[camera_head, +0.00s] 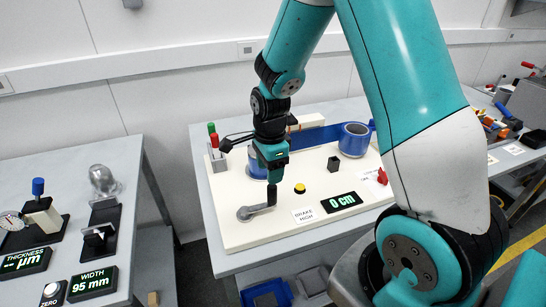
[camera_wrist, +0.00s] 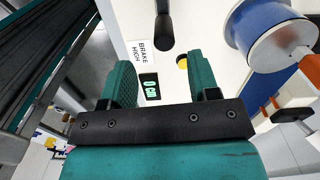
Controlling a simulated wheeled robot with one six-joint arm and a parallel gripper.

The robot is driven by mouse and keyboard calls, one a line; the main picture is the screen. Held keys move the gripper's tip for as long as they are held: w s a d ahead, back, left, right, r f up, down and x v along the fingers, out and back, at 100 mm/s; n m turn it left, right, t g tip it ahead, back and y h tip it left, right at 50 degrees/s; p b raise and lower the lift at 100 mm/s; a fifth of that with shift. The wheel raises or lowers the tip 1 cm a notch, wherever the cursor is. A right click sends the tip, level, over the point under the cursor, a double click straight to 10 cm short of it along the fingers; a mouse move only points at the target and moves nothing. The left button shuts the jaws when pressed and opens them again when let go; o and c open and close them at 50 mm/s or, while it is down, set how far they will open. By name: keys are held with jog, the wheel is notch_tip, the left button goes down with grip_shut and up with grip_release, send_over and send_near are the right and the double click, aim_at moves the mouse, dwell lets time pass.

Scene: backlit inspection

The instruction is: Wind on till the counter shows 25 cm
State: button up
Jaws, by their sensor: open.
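A crank (camera_head: 246,213) with an upright dark handle (camera_head: 272,196) sits at the front left of a cream board (camera_head: 240,237). The counter (camera_head: 341,202) reads 0 cm in green; it also shows in the wrist view (camera_wrist: 151,87). My gripper (camera_head: 272,172) is over the handle in the head view. In the wrist view my gripper (camera_wrist: 165,75) has its fingers apart with nothing between them, and the dark handle (camera_wrist: 163,28) shows beyond the fingertips. A blue spool (camera_head: 256,165) is partly hidden behind my gripper; in the wrist view it is at upper right (camera_wrist: 268,32).
A label BRAKE HIGH (camera_head: 304,215) and a yellow button (camera_head: 299,187) lie near the counter. A blue roll (camera_head: 354,139) stands at the back, a red part (camera_head: 382,176) at right. A holder with red and green tools (camera_head: 215,150) stands behind left. Another bench (camera_head: 130,190) is left.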

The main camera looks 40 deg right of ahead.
aim_at(272, 192)
jog(key=shift+w+d+f+m, duration=0.1)
jog(key=shift+d+f+m, duration=0.3)
jog(key=shift+d, duration=0.05)
jog(key=shift+f+b, duration=0.3)
notch_tip(272, 192, down, 9)
jog(key=b, duration=0.8)
jog(key=shift+r, duration=0.1)
jog(key=shift+c, duration=0.2)
jog(key=shift+r+p, duration=0.45)
jog(key=shift+p, duration=0.1)
jog(key=c, duration=0.8)
jog(key=shift+o, duration=0.2)
jog(key=shift+r, duration=0.1)
